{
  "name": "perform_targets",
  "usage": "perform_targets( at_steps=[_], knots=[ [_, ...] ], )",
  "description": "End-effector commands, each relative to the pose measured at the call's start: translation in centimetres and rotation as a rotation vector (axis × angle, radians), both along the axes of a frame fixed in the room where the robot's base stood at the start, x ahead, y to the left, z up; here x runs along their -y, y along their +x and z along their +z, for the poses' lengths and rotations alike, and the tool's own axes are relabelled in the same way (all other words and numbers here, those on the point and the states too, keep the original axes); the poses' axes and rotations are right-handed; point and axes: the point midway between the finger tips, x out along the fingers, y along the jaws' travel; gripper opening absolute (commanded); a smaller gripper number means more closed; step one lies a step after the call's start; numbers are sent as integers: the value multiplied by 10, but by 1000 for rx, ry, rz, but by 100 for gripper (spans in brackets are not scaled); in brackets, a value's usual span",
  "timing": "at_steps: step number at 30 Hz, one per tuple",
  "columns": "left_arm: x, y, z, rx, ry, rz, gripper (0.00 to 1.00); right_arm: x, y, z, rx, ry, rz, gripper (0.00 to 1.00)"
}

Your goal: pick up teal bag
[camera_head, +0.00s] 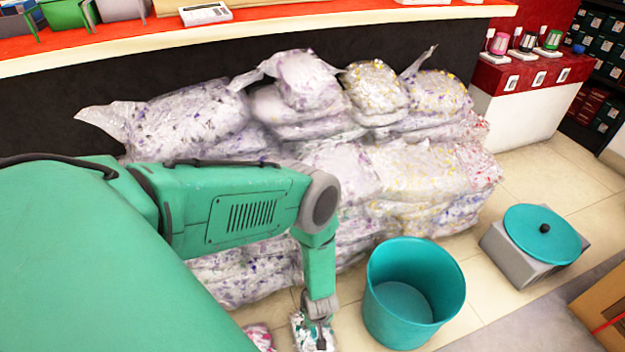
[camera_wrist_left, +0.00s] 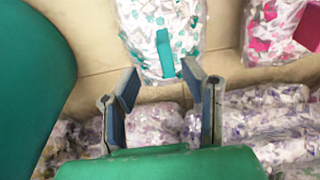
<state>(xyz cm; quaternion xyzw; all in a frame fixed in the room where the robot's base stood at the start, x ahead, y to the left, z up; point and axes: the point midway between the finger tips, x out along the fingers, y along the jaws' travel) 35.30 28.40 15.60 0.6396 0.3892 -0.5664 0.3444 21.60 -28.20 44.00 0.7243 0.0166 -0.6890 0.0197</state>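The teal bag, a clear bag of white and teal pieces with a teal tag, lies on the floor at the top middle of the left wrist view (camera_wrist_left: 150,30). In the head view a small part of the teal bag (camera_head: 300,332) shows at the bottom edge, mostly hidden by my left gripper (camera_head: 321,334). In the left wrist view my left gripper (camera_wrist_left: 161,73) has its two fingers wide apart with nothing held between them. The bag appears just beyond the fingertips; I cannot tell whether they touch it. My right gripper is not in view.
A teal bin (camera_head: 402,310) stands open close right of my left gripper. A pink bag (camera_head: 259,338) lies just left of the teal bag. Large stacked bags (camera_head: 420,175) fill the counter front. A grey box with a teal lid (camera_head: 543,232) stands at right.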

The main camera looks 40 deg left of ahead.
Motion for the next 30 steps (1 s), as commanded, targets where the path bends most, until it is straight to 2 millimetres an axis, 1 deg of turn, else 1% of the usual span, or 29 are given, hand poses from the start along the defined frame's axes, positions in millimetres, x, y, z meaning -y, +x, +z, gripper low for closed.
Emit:
perform_targets(
  at_steps=[6, 9, 12, 17, 18, 20, 21, 30],
  knots=[
    [-13, -2, -30, -2, 2, 1, 38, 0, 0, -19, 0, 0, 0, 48],
    [-13, -1, -45, -1, 2, -1, 38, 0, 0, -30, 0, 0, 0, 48],
    [-14, 0, -50, -1, 1, -1, 38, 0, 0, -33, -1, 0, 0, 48],
    [-14, 0, -48, -1, 0, 0, 38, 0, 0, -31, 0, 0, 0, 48],
    [-14, 0, -48, -1, 0, 0, 34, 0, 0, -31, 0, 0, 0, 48],
    [-14, 0, -48, -1, 0, 0, 13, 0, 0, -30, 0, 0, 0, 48],
    [-14, 0, -48, -1, 0, 0, 0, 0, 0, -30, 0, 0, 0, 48],
    [-14, 0, -48, 0, 1, 0, 0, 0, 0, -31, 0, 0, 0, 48]
  ],
)
